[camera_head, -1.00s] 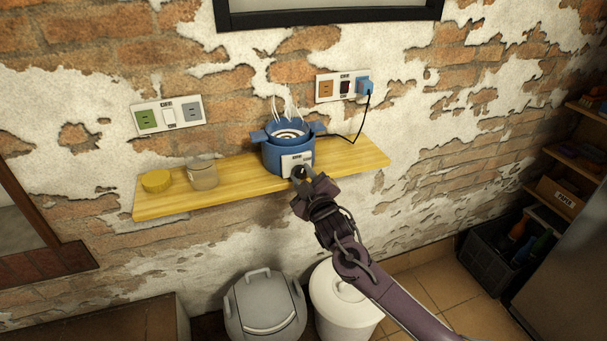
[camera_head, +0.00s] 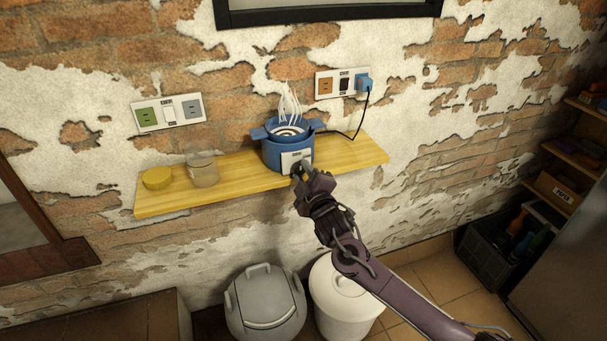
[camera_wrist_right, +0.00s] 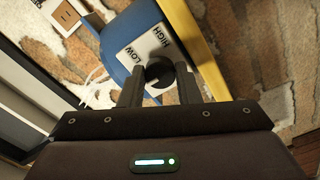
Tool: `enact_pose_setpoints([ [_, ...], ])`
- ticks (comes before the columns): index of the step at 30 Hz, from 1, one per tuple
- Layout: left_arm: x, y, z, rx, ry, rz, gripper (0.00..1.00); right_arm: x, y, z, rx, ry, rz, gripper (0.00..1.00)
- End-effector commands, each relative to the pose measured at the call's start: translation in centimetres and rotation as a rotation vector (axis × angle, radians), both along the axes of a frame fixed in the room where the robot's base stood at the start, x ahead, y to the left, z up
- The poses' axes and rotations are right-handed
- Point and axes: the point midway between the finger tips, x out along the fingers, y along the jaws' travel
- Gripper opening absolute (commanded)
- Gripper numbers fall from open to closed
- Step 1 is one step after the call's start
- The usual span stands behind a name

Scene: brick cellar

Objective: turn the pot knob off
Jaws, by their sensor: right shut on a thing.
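A blue electric pot (camera_head: 283,148) stands on a yellow wooden wall shelf, with white steam rising from it. Its white control panel (camera_head: 296,158) faces out, and in the right wrist view the panel (camera_wrist_right: 143,50) reads LOW and HIGH. The black round knob (camera_wrist_right: 159,73) sits on that panel, between the fingers. My right gripper (camera_head: 301,173) is at the front of the pot; in the right wrist view the gripper (camera_wrist_right: 159,88) is shut on the knob. The knob's pointer direction is not clear. My left gripper is not in view.
The shelf (camera_head: 345,157) also holds a glass jar (camera_head: 203,170) and a yellow lid (camera_head: 157,178). A blue plug (camera_head: 364,83) with a black cord sits in the right wall socket panel. Two bins (camera_head: 264,303) stand below.

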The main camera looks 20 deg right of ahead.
Motion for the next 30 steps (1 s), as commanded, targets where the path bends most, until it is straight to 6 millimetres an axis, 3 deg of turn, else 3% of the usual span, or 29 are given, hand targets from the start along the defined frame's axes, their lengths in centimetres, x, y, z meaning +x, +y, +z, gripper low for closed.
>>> enact_pose_setpoints([
  [3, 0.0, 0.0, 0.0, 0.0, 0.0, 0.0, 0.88, 0.0, 0.0, 0.1, 0.0, -0.002, 0.0, 0.07],
  [4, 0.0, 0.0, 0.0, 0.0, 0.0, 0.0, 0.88, 0.0, 0.0, 0.1, 0.0, -0.002, 0.0, 0.31],
  [9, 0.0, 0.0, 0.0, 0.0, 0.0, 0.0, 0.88, 0.0, 0.0, 0.1, 0.001, -0.001, 0.0, 0.52],
  [20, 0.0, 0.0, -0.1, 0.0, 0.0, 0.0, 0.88, -0.7, -0.1, -0.1, 0.001, 0.001, 0.0, 0.52],
  [30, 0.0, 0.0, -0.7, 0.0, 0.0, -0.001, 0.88, -6.0, -0.2, -0.2, 0.0, 0.002, 0.001, 0.52],
])
